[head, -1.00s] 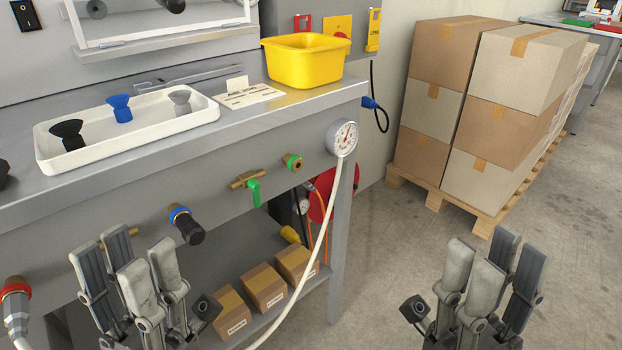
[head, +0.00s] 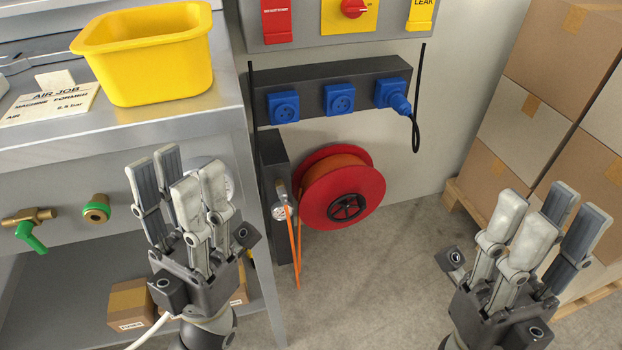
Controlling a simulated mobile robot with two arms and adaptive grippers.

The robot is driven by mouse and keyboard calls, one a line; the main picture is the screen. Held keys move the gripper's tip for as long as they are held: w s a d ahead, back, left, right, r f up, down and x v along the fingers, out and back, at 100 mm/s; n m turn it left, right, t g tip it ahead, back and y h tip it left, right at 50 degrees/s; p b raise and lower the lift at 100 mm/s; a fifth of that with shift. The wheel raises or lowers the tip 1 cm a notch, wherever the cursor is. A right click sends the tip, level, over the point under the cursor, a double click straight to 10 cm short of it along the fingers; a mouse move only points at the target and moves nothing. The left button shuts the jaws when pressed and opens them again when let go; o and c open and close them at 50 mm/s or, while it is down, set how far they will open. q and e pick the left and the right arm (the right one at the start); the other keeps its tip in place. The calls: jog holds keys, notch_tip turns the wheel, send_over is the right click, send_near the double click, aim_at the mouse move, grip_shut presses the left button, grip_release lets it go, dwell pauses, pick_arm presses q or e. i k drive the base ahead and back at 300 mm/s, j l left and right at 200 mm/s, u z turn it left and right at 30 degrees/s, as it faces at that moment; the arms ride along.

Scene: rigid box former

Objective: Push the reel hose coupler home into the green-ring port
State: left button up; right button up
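The green-ring port (head: 96,208) is a brass fitting with a green ring on the front panel of the grey bench; its mouth looks empty. The red reel (head: 324,207) hangs on the wall to the right of the bench. Its orange hose (head: 298,250) hangs beside a dark upright block; a small metal end at its top (head: 282,188) looks like the coupler, though it is too small to be sure. My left gripper (head: 190,182) is open and empty in front of the bench's right end, hiding most of the gauge. My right gripper (head: 545,218) is open and empty, before the cartons.
A green-handled valve (head: 29,226) is left of the port. A yellow bin (head: 150,75) and an air job card (head: 48,108) are on the bench top. A blue socket strip (head: 312,97) is above the reel. Stacked cartons (head: 520,118) stand right; floor between is clear.

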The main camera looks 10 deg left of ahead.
aim_at(282, 193)
jog(key=i+l+u, duration=0.1)
jog(key=l, duration=0.25)
jog(key=i+l+u, duration=0.1)
jog(key=l, duration=0.25)
jog(key=i+l, duration=0.1)
jog(key=l, duration=0.25)
jog(key=i+l+u, duration=0.15)
jog(key=l, duration=0.2)
